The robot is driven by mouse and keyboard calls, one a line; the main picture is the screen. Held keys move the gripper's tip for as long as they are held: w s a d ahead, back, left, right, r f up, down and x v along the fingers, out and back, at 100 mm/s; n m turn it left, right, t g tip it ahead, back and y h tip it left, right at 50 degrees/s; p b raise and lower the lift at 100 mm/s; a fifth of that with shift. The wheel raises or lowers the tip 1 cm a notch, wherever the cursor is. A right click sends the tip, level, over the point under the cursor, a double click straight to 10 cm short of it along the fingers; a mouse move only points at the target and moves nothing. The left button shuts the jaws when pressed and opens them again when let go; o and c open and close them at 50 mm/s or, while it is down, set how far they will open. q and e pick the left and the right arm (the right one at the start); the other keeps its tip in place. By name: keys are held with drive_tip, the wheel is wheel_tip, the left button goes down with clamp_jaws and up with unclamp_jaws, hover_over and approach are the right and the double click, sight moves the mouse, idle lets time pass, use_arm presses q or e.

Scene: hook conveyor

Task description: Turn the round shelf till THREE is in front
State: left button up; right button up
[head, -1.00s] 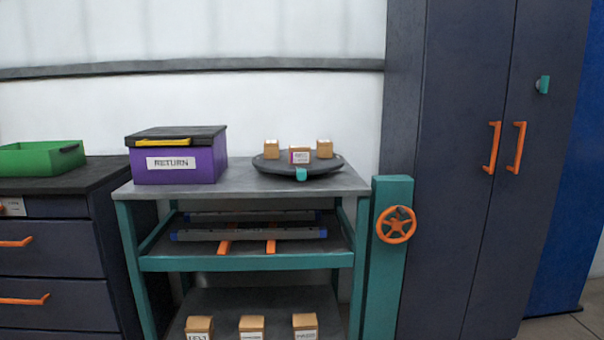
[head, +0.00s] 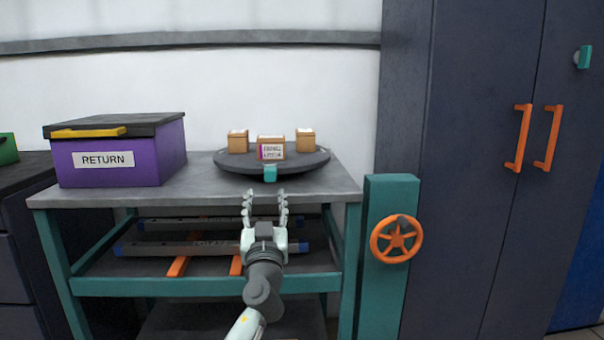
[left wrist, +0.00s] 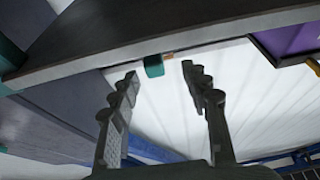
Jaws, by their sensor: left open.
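The round shelf (head: 232,166) is a dark disc on the bench top. Three small boxes stand on it: a front box (head: 271,149) with a label too small to read surely, a back left box (head: 238,142) and a back right box (head: 305,140). A teal knob (head: 270,174) sits on the shelf's front rim; it also shows in the left wrist view (left wrist: 154,66). My left gripper (head: 265,196) is open and empty, just in front of and below the knob, apart from it. My right gripper is not in view.
The bench top (head: 190,190) has a front edge close to my gripper. A purple RETURN box (head: 120,155) stands at its left. An orange handwheel (head: 396,239) on a teal post (head: 375,285) is at the right, beside a dark cabinet (head: 460,150).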

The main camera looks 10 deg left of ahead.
sight(270, 173)
use_arm(q)
drive_tip(key=shift+w+d+r+t, duration=0.25)
drive_tip(key=shift+w+r, duration=0.15)
drive_tip(key=shift+r, duration=0.2)
drive_tip(key=shift+w+d+r+t, duration=0.2)
drive_tip(key=shift+w+r, duration=0.15)
drive_tip(key=shift+r, duration=0.25)
drive_tip(key=p+x, duration=0.1)
drive_tip(key=x, duration=0.4)
drive_tip(key=shift+w+a+r+p, duration=0.15)
drive_tip(key=shift+w+a+p, duration=0.05)
drive_tip(key=shift+w+p, duration=0.15)
drive_tip(key=shift+w+a+r, duration=0.1)
drive_tip(key=shift+w+a, duration=0.05)
drive_tip(key=shift+w, duration=0.3)
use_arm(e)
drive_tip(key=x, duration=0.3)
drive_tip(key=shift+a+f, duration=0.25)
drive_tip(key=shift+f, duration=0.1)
use_arm(q)
drive_tip(key=shift+c, duration=0.4)
clamp_jaws()
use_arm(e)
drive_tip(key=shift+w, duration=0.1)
use_arm(q)
drive_tip(key=shift+h, duration=0.3)
